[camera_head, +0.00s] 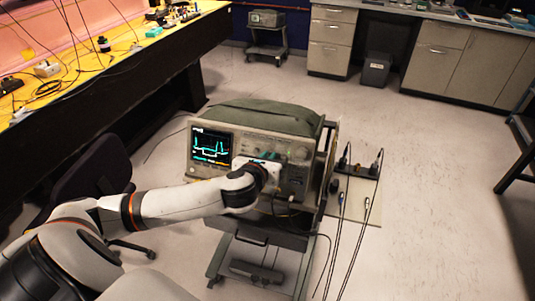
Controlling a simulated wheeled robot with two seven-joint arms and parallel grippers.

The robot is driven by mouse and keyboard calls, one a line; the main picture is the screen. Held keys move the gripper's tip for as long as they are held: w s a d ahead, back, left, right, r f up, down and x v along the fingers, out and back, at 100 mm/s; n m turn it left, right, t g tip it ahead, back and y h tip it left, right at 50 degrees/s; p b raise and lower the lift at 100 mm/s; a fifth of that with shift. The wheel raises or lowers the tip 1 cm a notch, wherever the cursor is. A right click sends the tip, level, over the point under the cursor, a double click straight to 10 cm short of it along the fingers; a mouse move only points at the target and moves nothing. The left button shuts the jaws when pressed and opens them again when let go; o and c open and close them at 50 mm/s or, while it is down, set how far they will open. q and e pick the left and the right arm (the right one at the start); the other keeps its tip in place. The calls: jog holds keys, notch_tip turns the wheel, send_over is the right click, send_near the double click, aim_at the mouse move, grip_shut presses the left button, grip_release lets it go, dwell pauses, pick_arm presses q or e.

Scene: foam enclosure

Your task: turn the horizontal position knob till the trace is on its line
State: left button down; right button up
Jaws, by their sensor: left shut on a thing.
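An oscilloscope (300,152) stands on a cart, its front panel facing me. The marker line is too small to tell apart from the trace. My left gripper (266,156) is at the upper part of the front panel, just right of the screen. It is shut on a knob there, which the gripper and wrist hide. I cannot read the label by it. My right gripper is not in view.
The cart (262,238) has a lower shelf and wheels. A side shelf (358,197) with probes and dangling cables is right of the oscilloscope. A dark chair (95,180) and a yellow bench (110,62) are at left.

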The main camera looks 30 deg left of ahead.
pick_arm(q)
jog(key=n+p, duration=0.1)
jog(key=n, duration=0.3)
jog(key=shift+r+p, duration=0.1)
jog(key=shift+p, duration=0.3)
jog(key=n+p, duration=0.1)
jog(key=n, duration=0.1)
jog(key=shift+n, duration=0.4)
jog(key=n+p, duration=0.1)
jog(key=n, duration=0.1)
jog(key=shift+n, duration=0.3)
jog(key=shift+n+y+p, duration=0.3)
jog(key=shift+n+p, duration=0.3)
jog(key=shift+n, duration=1.3)
jog(key=c, duration=1.4)
grip_release()
jog(key=shift+c, duration=0.2)
